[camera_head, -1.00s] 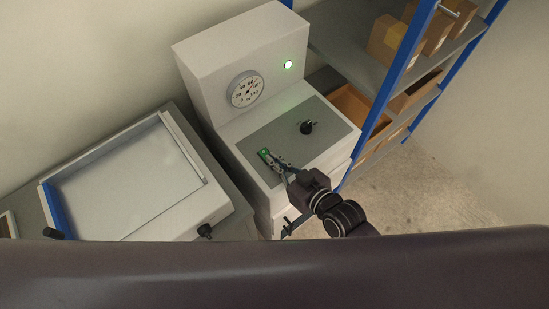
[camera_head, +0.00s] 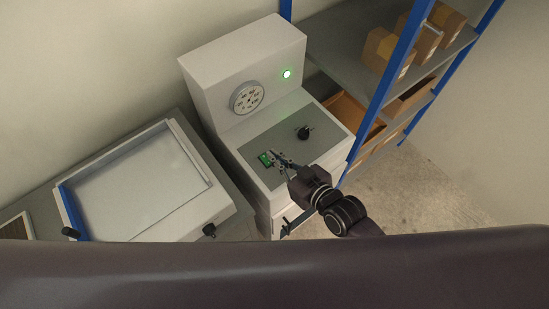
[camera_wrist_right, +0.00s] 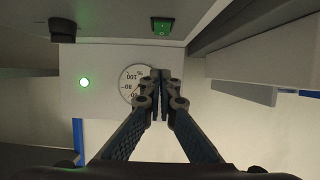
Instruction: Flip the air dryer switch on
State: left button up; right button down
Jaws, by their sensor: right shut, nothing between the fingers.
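The air dryer (camera_head: 235,65) is a white cabinet with a grey top panel, a round gauge (camera_head: 247,98) and a lit green lamp (camera_head: 287,74). A green switch (camera_head: 265,160) sits on the grey panel; it also shows at the top of the right wrist view (camera_wrist_right: 162,27). My right gripper (camera_head: 275,153) is just beside the switch, over the panel. In the right wrist view (camera_wrist_right: 160,75) its fingers are together and empty, with the switch apart from the tips in the picture. Whether they touch the panel is unclear. My left gripper is not in view.
A black knob (camera_head: 304,132) stands on the panel to the right of the switch. A white tray-like unit (camera_head: 205,205) is at the left. A blue-framed shelf (camera_head: 400,60) with cardboard boxes (camera_head: 385,50) stands close on the right.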

jog(key=s+d+b, duration=0.2)
jog(key=s+d, duration=0.3)
jog(key=s, duration=0.3)
jog(key=shift+d+r, duration=0.35)
jog(key=s+d+f+m+g+h, duration=0.15)
jog(key=d+f, duration=0.25)
jog(key=f, duration=0.6)
jog(key=s+d+f+g+h+b, duration=0.1)
jog(key=s+d+f+h, duration=0.1)
jog(key=d+f, duration=0.5)
jog(key=s+d+f+m+g+h, duration=0.1)
jog(key=d+f+h, duration=0.1)
jog(key=f, duration=1)
jog(key=s+d+f+m+g+h, duration=0.1)
jog(key=s+f+g, duration=0.2)
jog(key=s+f, duration=0.6)
jog(key=s+d+f+m+g+h+b, duration=0.1)
jog(key=s+d+f+g, duration=0.1)
jog(key=s+f, duration=0.7)
jog(key=s+g, duration=0.1)
jog(key=s, duration=0.6)
jog(key=shift+s+f+g+h, duration=0.25)
jog(key=shift+f+g+h, duration=0.05)
jog(key=shift+g+h, duration=0.05)
